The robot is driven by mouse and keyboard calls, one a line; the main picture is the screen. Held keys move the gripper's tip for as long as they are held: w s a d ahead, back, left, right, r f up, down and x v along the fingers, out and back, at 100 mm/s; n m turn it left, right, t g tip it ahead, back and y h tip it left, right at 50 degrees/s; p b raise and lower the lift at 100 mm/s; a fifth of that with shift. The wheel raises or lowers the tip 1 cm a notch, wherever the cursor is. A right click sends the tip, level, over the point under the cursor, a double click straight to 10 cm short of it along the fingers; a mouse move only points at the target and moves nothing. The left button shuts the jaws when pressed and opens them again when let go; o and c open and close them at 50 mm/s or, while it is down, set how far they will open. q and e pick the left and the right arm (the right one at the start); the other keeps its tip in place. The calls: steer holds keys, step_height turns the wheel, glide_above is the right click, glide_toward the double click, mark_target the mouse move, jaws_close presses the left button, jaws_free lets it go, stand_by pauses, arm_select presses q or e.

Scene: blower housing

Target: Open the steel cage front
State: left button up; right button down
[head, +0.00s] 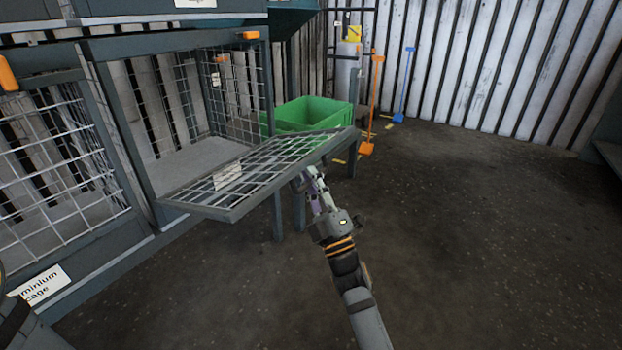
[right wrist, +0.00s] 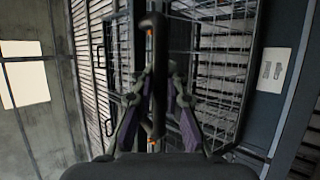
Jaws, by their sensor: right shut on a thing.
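The steel cage front (head: 285,165) is a grey mesh panel in a dark frame. In the head view it is swung down and out from the cage opening, lying close to flat, with a small white label on it. The open cage (head: 190,165) behind it shows a bare pale floor. My right gripper (head: 305,182) is at the panel's outer edge. In the right wrist view, a dark bar handle (right wrist: 153,38) runs between the fingers of my right gripper (right wrist: 157,85), which is shut on it. My left gripper is not in view.
A second mesh cage front (head: 60,165) at left is upright and shut, above an aluminium cage label (head: 42,286). A green bin (head: 305,112) stands behind the lowered panel. Orange (head: 375,95) and blue (head: 404,85) long-handled tools lean by the far wall.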

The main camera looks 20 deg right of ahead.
steer(key=shift+r, duration=0.1)
stand_by(0.3)
steer(key=c, duration=1.4)
jaws_free()
steer(key=shift+s+d, duration=0.1)
steer(key=shift+s, duration=0.05)
steer(key=v, duration=1.2)
